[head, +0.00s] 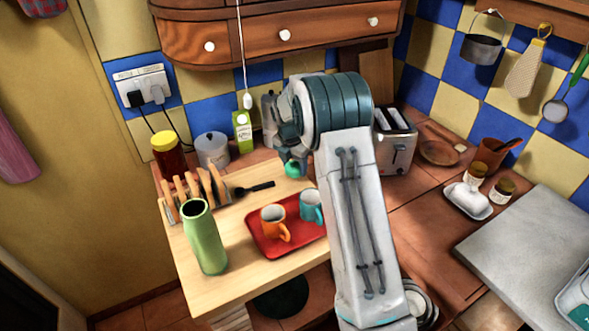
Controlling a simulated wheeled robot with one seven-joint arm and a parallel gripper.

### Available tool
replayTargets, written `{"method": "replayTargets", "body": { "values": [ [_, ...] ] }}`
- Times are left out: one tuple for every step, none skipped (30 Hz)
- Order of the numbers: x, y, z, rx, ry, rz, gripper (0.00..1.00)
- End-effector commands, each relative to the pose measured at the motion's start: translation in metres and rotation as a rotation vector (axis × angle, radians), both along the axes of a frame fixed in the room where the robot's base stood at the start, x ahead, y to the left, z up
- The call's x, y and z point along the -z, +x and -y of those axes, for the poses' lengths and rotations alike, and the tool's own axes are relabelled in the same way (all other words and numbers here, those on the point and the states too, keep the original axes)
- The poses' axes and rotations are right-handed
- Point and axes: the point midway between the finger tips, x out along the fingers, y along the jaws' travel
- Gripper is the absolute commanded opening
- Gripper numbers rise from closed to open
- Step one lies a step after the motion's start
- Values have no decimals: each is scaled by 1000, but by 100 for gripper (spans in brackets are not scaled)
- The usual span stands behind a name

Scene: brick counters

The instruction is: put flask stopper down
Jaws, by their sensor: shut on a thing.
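A tall green flask (205,240) stands upright on the light wooden board (212,292), its dark mouth open at the top. My gripper (291,160) points down beyond the red tray, partly hidden by my own arm. It is shut on a small green flask stopper (294,169). The stopper is behind the cups in the picture and to the right of the black spatula. I cannot tell whether it touches the surface below.
A red tray (268,247) holds an orange cup (272,221) and a teal cup (310,207). A toast rack (193,187), black spatula (254,188), jar (167,160), white canister (212,150) and green carton (242,133) stand nearby. A toaster (394,146) is at right.

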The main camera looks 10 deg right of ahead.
Motion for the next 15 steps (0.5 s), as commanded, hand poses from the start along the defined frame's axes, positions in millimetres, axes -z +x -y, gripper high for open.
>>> {"method": "replayTargets", "body": {
  "values": [
    [8, -1, 0, 0, -1, -4, 31],
    [12, -1, 0, -1, -1, -6, 31],
    [17, -1, 0, -2, -1, -4, 31],
    [20, -1, 0, -2, -1, -2, 31],
    [22, -1, 0, -1, -1, -2, 31],
    [24, -1, 0, -1, -1, -2, 31],
    [25, -1, 0, -1, 0, -2, 31],
    [25, 0, 0, -1, -1, -1, 31],
    [25, 0, 0, 0, 0, 0, 31],
    [25, 0, 0, 0, 0, 0, 31],
    [25, 0, 0, 0, 0, 0, 31],
    [25, 0, 0, -1, 0, 0, 31],
    [25, 0, 0, -1, 0, 0, 31],
    [26, 0, 0, -1, 0, 0, 31],
    [27, 0, 0, -1, 0, -2, 31]
  ]
}}
